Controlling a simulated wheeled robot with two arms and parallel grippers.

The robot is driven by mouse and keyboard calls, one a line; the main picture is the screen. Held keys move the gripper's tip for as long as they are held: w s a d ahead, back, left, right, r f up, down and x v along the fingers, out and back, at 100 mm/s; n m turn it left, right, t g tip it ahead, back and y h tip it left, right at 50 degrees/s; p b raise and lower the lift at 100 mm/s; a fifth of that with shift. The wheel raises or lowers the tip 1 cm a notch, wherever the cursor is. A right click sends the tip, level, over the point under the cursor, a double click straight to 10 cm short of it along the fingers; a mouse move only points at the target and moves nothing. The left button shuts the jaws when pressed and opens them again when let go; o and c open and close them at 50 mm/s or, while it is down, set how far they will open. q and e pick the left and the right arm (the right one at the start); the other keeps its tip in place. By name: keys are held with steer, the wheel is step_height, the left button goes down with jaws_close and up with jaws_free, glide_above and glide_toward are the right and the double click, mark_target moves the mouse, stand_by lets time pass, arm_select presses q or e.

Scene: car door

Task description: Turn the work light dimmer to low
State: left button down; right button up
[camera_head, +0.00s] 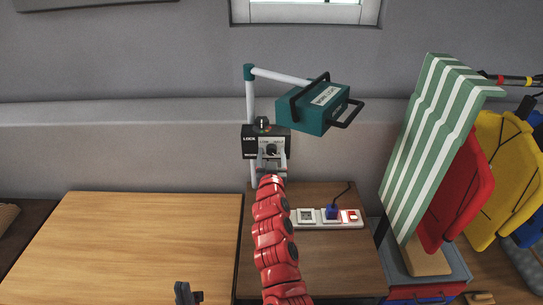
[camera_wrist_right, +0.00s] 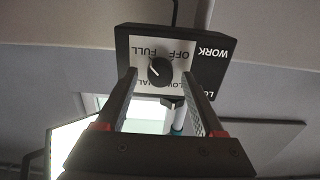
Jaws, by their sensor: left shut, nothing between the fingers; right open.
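The dimmer is a dark box (camera_head: 255,141) with a pale dial plate, mounted on the work light's stand. Its round black knob (camera_wrist_right: 160,71) has a white pointer mark directed up-left in the right wrist view, toward the word FULL. The labels appear upside down there, with LOW below the knob, partly covered. My right gripper (camera_wrist_right: 160,78) is open, one finger on each side of the knob; I cannot tell whether they touch it. In the head view my right gripper (camera_head: 271,164) is in front of the box. My left gripper (camera_head: 186,292) is shut and empty at the bottom edge.
The teal work light head (camera_head: 314,107) hangs to the right above the box. A power strip (camera_head: 316,218) with a blue plug lies on the wooden table. A green-striped panel (camera_head: 432,135) and red and yellow pieces stand at right. The left tabletop (camera_head: 130,245) is clear.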

steer(key=shift+c, duration=0.3)
jaws_close()
